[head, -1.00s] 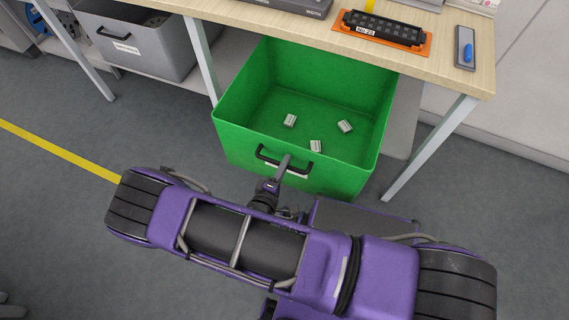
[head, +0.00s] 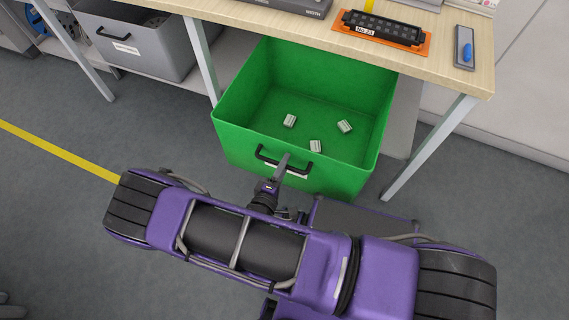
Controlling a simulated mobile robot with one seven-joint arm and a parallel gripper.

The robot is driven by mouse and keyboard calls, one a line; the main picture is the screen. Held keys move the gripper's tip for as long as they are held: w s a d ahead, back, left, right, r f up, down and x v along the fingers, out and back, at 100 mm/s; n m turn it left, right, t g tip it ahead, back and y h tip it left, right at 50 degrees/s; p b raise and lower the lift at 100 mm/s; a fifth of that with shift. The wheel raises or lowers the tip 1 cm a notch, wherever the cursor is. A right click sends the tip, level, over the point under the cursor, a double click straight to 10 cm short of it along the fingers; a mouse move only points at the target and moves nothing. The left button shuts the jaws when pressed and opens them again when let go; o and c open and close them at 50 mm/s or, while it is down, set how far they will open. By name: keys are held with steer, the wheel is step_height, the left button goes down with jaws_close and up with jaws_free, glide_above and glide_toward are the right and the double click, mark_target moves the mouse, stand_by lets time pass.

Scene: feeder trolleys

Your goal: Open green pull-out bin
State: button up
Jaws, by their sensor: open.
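The green pull-out bin (head: 235,150) is drawn out from under the wooden table, and its inside is in plain view. Several small pale blocks (head: 290,120) lie on its floor. Its dark handle (head: 265,156) is on the front wall, above a white label that is partly covered. My purple arm hides the floor in front of the bin.
The wooden table (head: 300,32) stands over the bin, with an orange tray (head: 425,50) and a grey tray with a blue item (head: 465,48) on top. Table legs (head: 430,148) flank the bin. A grey bin (head: 150,50) sits at left.

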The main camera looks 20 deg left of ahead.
steer(key=v, duration=1.7)
steer(key=shift+w+d+r, duration=0.1)
